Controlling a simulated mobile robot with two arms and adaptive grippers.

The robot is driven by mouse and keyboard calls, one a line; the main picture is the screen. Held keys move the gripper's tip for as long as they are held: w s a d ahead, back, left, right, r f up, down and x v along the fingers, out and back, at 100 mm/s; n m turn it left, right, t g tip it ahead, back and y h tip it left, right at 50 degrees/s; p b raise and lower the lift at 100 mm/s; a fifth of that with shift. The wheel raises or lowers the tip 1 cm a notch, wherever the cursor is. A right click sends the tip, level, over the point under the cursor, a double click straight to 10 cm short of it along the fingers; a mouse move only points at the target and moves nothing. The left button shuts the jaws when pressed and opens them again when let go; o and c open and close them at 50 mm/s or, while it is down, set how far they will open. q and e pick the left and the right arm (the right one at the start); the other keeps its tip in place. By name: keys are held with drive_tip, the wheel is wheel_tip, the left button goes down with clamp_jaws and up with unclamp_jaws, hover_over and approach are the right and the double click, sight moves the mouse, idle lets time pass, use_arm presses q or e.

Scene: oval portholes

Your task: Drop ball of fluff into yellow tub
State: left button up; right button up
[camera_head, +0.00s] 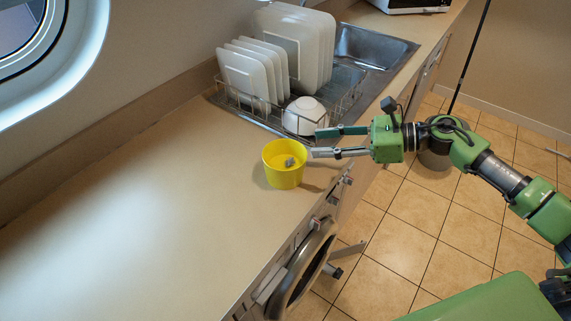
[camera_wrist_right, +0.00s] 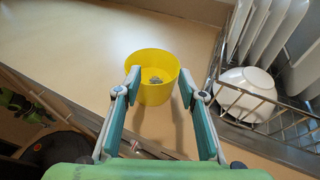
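The yellow tub (camera_head: 284,177) stands upright on the counter near its front edge. It also shows in the right wrist view (camera_wrist_right: 153,95). The small grey ball of fluff (camera_head: 290,161) shows within the tub's opening; in the right wrist view the fluff (camera_wrist_right: 155,79) appears inside the tub, low against the yellow interior. My right gripper (camera_head: 315,143) is just right of the tub, at about rim height, pointing at it. In the right wrist view its fingers (camera_wrist_right: 159,74) are spread apart with nothing gripped between them. My left gripper is not in view.
A wire dish rack (camera_head: 340,97) with several white plates (camera_head: 246,78) and an upturned white bowl (camera_head: 304,115) stands behind the tub. A metal sink (camera_head: 370,47) lies beyond. The counter (camera_head: 150,220) left of the tub is clear. An open round door (camera_head: 305,265) is below the counter edge.

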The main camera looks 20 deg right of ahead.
drive_tip(key=v, duration=0.5)
drive_tip(key=shift+s+d+r, duration=0.15)
drive_tip(key=shift+s+d, duration=0.05)
drive_tip(key=shift+d, duration=0.15)
